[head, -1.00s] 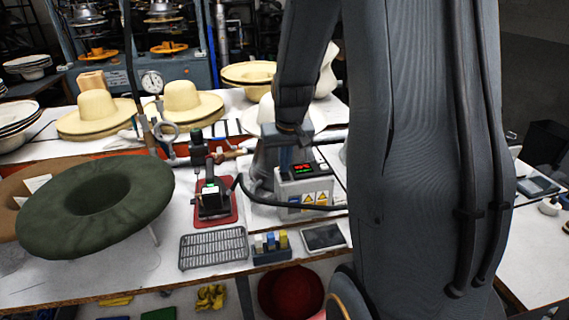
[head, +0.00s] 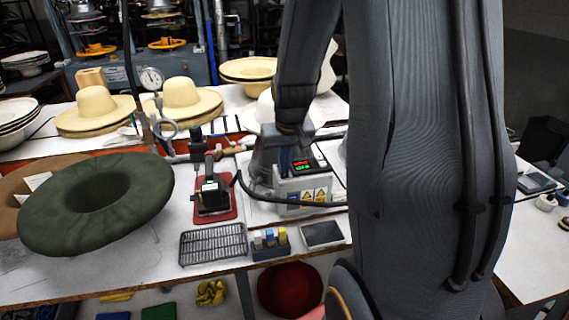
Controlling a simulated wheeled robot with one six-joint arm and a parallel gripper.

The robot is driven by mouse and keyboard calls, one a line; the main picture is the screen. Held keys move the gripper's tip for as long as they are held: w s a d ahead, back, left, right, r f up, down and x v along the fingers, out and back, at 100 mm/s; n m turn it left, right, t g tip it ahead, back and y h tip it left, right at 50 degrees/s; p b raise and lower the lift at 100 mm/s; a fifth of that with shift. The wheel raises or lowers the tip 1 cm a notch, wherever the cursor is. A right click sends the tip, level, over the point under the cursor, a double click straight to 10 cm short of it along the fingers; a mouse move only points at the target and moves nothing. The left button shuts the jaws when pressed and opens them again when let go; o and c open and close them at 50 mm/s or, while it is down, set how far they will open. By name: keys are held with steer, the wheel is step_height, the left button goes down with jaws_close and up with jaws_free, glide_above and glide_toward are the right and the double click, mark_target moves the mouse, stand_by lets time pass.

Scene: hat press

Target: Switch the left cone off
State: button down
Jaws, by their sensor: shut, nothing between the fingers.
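A grey metal cone (head: 264,168) stands left of a white control box (head: 303,192) on the bench and seems to be the left cone. The box has a small display (head: 302,165) with red and green digits, and yellow and blue warning labels on its front. My arm comes down from the top. My gripper (head: 284,161) is small and dark at its lower end, over the left side of the box. It looks shut and empty. I cannot tell whether it touches the box. No switch is clear. A pale sliver right of the box is mostly hidden by my arm.
A red-based device (head: 214,205) stands left of the box. A wire rack (head: 212,244), a tray of small bottles (head: 270,244) and a flat dark tray (head: 323,234) lie in front. A green felt hat (head: 95,205) overhangs the left; straw hats (head: 97,108) stand behind. My arm blocks the right.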

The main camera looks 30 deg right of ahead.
mark_target(285, 175)
steer(key=shift+r+p, duration=0.45)
steer(key=shift+r, duration=0.1)
steer(key=p+v, duration=0.2)
steer(key=v, duration=0.1)
steer(key=shift+w+p, duration=0.1)
steer(key=shift+p, duration=0.25)
steer(key=s+b+v, duration=0.1)
steer(key=b+v, duration=0.2)
steer(key=v, duration=0.7)
steer(key=shift+s+a+f, duration=0.2)
steer(key=shift+f, duration=0.05)
steer(key=shift+a+f, duration=0.1)
steer(key=s+a+f+n+b, duration=0.1)
steer(key=s+a+f+b, duration=0.1)
steer(key=s+a+f, duration=0.2)
steer(key=s+a+f+n+g+b, duration=0.1)
steer(key=s+a+f, duration=0.3)
steer(key=a+f, duration=0.5)
step_height(285, 175, down, 2)
steer(key=shift+s+f+n+g+y+b, duration=0.1)
steer(key=shift+s+n+g+y+b, duration=0.25)
steer(key=shift+n+b, duration=0.35)
